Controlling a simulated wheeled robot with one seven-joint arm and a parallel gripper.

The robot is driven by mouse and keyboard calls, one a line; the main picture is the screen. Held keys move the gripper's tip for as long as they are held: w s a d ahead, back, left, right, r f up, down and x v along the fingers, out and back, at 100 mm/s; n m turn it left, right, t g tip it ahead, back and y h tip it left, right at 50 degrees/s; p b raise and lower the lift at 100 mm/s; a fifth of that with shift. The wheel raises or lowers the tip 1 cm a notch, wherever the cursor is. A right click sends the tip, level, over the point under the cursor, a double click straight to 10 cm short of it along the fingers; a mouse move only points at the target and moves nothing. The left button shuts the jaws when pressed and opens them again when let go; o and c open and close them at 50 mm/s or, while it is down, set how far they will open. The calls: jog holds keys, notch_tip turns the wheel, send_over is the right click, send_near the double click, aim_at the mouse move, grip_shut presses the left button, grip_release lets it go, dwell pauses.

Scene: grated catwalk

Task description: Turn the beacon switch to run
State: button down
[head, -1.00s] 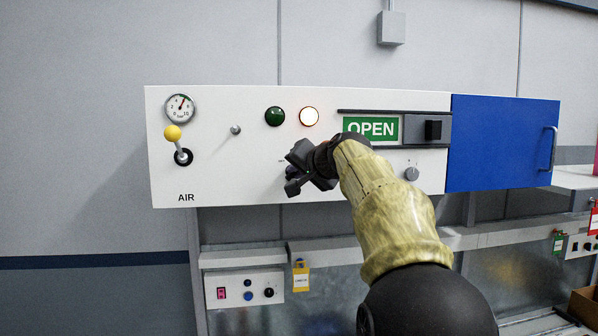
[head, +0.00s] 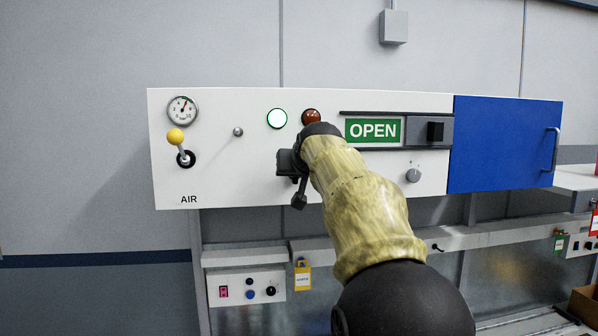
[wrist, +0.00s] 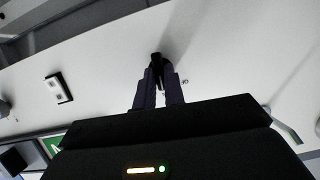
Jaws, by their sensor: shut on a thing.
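My gripper (head: 291,165) is at the white panel (head: 220,180), below the two lamps. In the wrist view its fingers (wrist: 158,88) are shut on a small black switch handle (wrist: 156,66) that stands out from the panel; I take it for the beacon switch. In the head view my gripper and arm hide this switch and its markings. The small print beside it in the wrist view is too small to read. The left lamp (head: 277,118) glows white-green. The right lamp (head: 311,117) is dull red and unlit.
A yellow-knobbed AIR lever (head: 175,136), a gauge (head: 182,110) and a small toggle (head: 238,132) sit to the left. A green OPEN sign (head: 373,130), a grey knob (head: 413,175) and a blue door (head: 505,145) are to the right. A lower shelf runs beneath.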

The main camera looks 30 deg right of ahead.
jog(key=shift+r, duration=0.1)
dwell(0.3)
jog(key=c, duration=1.5)
grip_release()
jog(key=shift+s, duration=0.1)
jog(key=b+v, duration=0.2)
jog(key=v, duration=0.6)
jog(key=b+v, duration=0.3)
jog(key=v, duration=0.6)
jog(key=shift+s+a, duration=0.1)
jog(key=shift+a, duration=0.15)
